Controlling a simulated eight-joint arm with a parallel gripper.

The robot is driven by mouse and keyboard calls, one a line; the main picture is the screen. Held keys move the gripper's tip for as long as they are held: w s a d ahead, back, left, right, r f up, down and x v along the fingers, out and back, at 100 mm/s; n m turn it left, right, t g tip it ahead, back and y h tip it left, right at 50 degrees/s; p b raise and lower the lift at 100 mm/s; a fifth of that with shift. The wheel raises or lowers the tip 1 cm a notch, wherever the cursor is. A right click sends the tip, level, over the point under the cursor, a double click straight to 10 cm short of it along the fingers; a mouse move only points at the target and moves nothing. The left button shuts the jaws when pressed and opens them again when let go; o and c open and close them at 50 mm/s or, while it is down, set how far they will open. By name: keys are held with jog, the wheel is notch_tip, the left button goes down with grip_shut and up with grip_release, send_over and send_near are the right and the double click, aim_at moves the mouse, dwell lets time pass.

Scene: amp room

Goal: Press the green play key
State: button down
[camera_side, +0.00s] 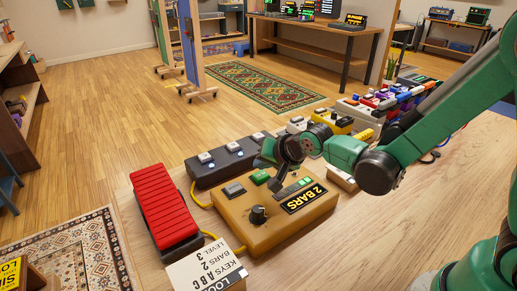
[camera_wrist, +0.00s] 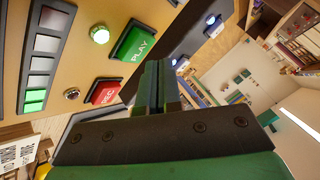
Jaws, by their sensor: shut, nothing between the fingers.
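The green play key (camera_wrist: 133,41), lettered PLAY, is a raised square key on the orange looper box (camera_side: 222,220). In the side view a green key (camera_side: 260,176) shows at the box's far edge, left of my gripper. A red key (camera_wrist: 105,92) lettered REC sits beside the play key in the wrist view. My gripper (camera_wrist: 160,70) is shut and empty, its fingertips close beside the play key's right edge in that view. I cannot tell the gap in height between fingertips and key. My gripper hides part of the box top in the side view.
The box has a black knob (camera_side: 258,214). A red pedal (camera_side: 165,205) stands to its left, a black switch unit (camera_side: 225,163) behind, and a lettered card (camera_side: 205,268) in front.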

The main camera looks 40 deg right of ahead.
aim_at(263, 177)
jog(key=shift+r, duration=2.5)
jog(key=shift+s, duration=0.1)
jog(key=s+d+r+n+g, duration=0.1)
jog(key=s+d+n, duration=0.1)
jog(key=s+n, duration=0.2)
jog(key=s+d+r+n+g+h, duration=0.1)
jog(key=s+d+n, duration=0.2)
jog(key=s, duration=0.6)
jog(key=shift+r+n, duration=0.2)
jog(key=shift+n, duration=0.2)
jog(key=shift+s, duration=0.1)
